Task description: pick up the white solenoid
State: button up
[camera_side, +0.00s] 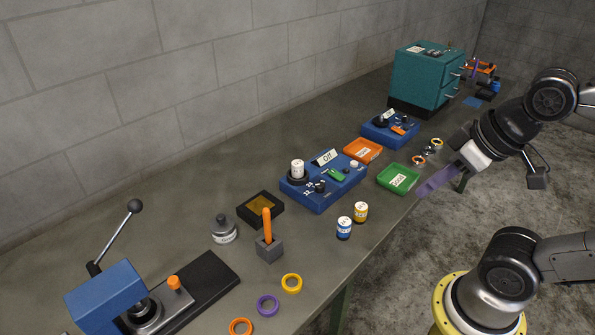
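A white cylinder (298,169), which looks like the white solenoid, stands upright on a dark round seat at the left end of a blue box (325,198) with an "Off" sign. Two other small cylinders, a blue-and-white one (344,229) and a yellow-and-white one (361,212), stand on the bench in front of the box. My gripper (432,186), with purple fingers, is over the bench's front edge, right of the green tray and well apart from the white cylinder. The fingers overlap from this side, so their opening is unclear.
A green tray (384,181) and an orange tray (374,146) lie right of the blue box. A second blue box (375,136) and a teal cabinet (415,75) stand farther back. A holder with an orange-handled tool (267,224), a press (105,292) and coloured rings (291,283) occupy the near bench.

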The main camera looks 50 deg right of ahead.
jog(key=o, duration=1)
jog(key=w+d+r+n+g, duration=0.1)
jog(key=w+r+n, duration=0.95)
jog(key=w, duration=0.55)
jog(key=g, duration=0.5)
send_over(298, 163)
jog(key=shift+n, duration=0.35)
jog(key=f, duration=2.2)
jog(key=shift+d+f, duration=0.2)
jog(key=shift+f, duration=0.1)
jog(key=shift+a+f, duration=0.1)
jog(key=shift+f, duration=2.9)
